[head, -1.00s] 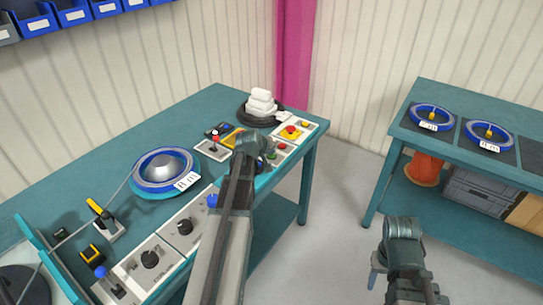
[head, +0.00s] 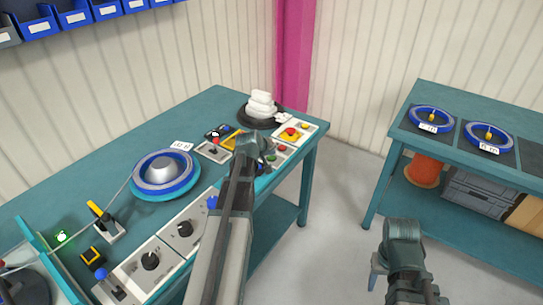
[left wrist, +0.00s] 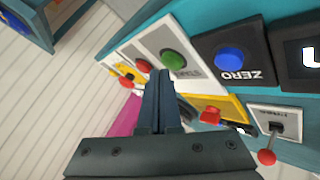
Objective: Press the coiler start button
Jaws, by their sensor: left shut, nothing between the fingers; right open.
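The green start button (left wrist: 173,60) shows in the left wrist view, on a white panel labelled START. It also shows in the head view (head: 271,159), just right of my left gripper (head: 252,150). My left gripper (left wrist: 160,75) is shut and empty, its fingertips at the lower left edge of the green button in the picture. I cannot tell whether they touch it. The coiler's blue reel (head: 165,183) with a silver hub sits on the teal bench (head: 110,140). My right gripper (head: 378,275) is low at the right, away from the bench; its fingers are mostly hidden.
A red button (left wrist: 143,65) is close left of the start button; the blue ZERO button (left wrist: 229,60) is to its right. A red-knobbed lever (left wrist: 267,157) stands nearby. A teal rack (head: 470,180) with more reels stands right; clear floor lies between.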

